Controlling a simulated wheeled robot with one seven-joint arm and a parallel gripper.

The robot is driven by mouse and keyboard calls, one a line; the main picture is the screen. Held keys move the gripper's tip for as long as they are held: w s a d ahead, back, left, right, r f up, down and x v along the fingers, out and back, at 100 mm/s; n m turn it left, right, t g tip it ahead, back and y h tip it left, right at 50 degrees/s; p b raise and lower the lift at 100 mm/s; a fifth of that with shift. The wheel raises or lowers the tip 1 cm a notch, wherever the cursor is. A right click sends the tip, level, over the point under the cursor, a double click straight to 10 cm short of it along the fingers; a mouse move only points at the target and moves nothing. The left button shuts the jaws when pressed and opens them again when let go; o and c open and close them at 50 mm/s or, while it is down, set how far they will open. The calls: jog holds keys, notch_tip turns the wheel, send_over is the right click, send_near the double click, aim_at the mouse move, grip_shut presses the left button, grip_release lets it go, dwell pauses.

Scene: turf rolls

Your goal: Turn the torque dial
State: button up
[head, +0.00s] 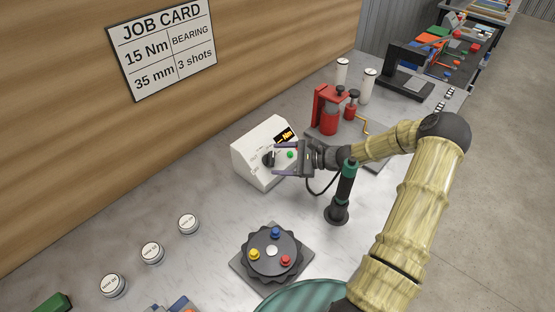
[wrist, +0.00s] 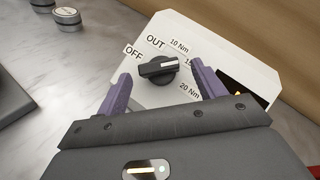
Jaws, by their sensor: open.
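The torque dial (wrist: 158,69) is a black knob with a white pointer line on the sloped face of a white control box (head: 256,171). In the wrist view, labels OFF, OUT, 10 Nm, one partly hidden starting with 15, and 20 Nm surround the knob. The pointer line lies roughly level; which label it marks I cannot tell surely. The dial also shows in the head view (head: 268,159). My gripper (wrist: 160,88) is open, its purple fingers on either side of and short of the dial. It also shows in the head view (head: 274,159). A dark display with yellow digits is partly hidden behind the right finger.
A job card (head: 163,45) on the wall reads 15 Nm, bearing, 35 mm, 3 shots. A black and green upright tool (head: 344,190) stands close to my arm. A red press (head: 329,112) stands behind. A round black fixture (head: 271,266) with coloured knobs sits in front.

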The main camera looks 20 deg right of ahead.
jog(key=b+v, duration=0.3)
jog(key=v, duration=1.2)
jog(key=shift+s+d, duration=0.15)
jog(key=shift+d, duration=0.1)
jog(key=shift+r, duration=0.1)
notch_tip(320, 180, up, 22)
jog(key=p, duration=2.2)
